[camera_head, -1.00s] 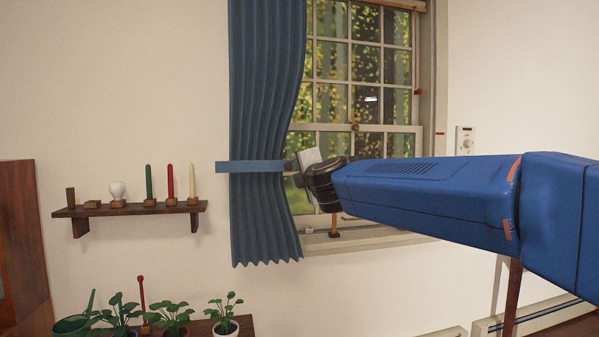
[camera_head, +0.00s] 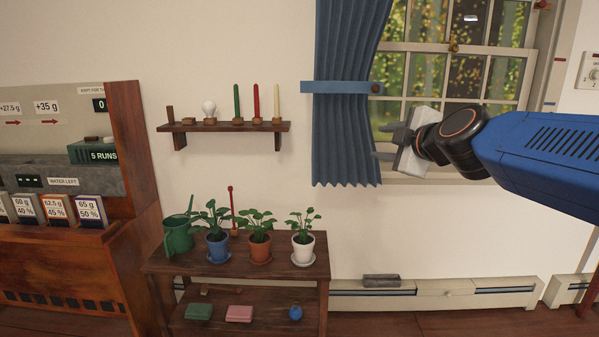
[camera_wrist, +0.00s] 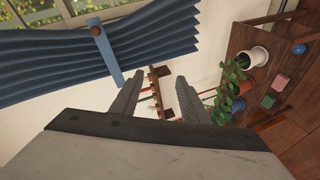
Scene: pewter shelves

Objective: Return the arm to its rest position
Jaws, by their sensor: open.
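My gripper (camera_head: 385,143) is at the end of my blue arm, in front of the window and the lower right edge of the blue curtain (camera_head: 345,150). Its two grey fingers point left and stand apart with nothing between them. In the wrist view my gripper (camera_wrist: 155,90) also shows open and empty fingers, with the wall shelf (camera_wrist: 158,95) visible beyond the gap. The arm is stretched out from the right side of the head view.
A wooden plant table (camera_head: 165,265) holds a green watering can (camera_head: 177,236) and potted plants. A wall shelf (camera_head: 180,127) carries a bulb and candles. A wooden cabinet (camera_head: 130,150) stands left. A baseboard heater (camera_head: 440,293) runs below the window.

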